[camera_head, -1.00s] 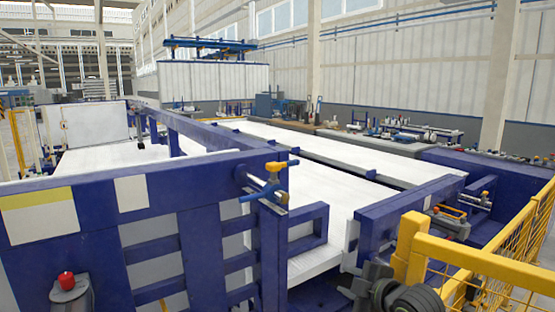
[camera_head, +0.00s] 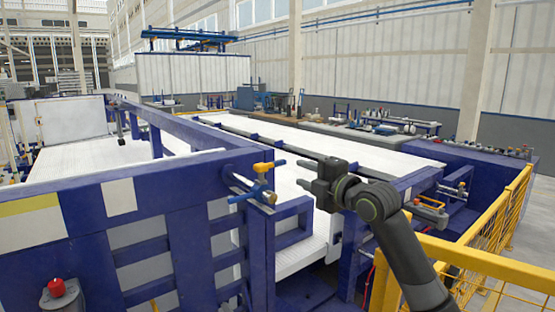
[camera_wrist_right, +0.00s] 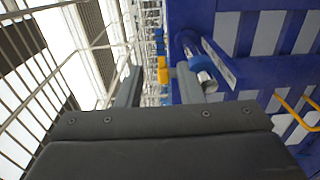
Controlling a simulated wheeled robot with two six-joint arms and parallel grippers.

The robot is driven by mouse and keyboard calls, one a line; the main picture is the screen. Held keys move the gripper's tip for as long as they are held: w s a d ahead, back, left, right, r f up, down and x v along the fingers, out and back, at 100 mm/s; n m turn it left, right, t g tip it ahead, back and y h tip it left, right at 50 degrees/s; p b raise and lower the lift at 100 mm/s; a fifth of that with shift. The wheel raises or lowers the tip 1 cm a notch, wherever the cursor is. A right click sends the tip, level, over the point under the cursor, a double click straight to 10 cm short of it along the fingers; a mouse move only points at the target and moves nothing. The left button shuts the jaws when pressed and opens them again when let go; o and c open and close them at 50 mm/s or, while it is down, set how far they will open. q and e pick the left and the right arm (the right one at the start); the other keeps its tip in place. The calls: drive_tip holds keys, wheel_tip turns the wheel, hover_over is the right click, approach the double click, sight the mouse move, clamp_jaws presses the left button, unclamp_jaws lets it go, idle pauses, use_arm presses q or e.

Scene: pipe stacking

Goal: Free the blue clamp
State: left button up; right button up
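The clamp (camera_head: 258,187) has a blue handle, a yellow part and a metal rod. It sits at the top corner of the blue frame in the middle of the head view. In the right wrist view its yellow part (camera_wrist_right: 163,70) shows between and beyond the fingers, with the metal rod end (camera_wrist_right: 206,82) beside the right finger. My right gripper (camera_head: 305,176) is open and empty, just right of the clamp and apart from it. Its two fingers (camera_wrist_right: 158,88) stand apart in the wrist view. My left gripper is not in view.
The blue frame (camera_head: 160,185) fills the left and front. A red button (camera_head: 56,287) is at lower left. A similar clamp (camera_head: 455,190) is on the right. A yellow railing (camera_head: 480,262) runs along the right. White panels (camera_head: 330,140) lie behind.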

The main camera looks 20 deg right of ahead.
sight(280, 165)
drive_tip(key=p+x, duration=0.3)
drive_tip(key=x, duration=0.6)
drive_tip(key=shift+w, duration=0.1)
drive_tip(key=shift+p+x, duration=0.35)
drive_tip(key=shift+x, duration=0.65)
drive_tip(key=shift+f, duration=0.1)
clamp_jaws()
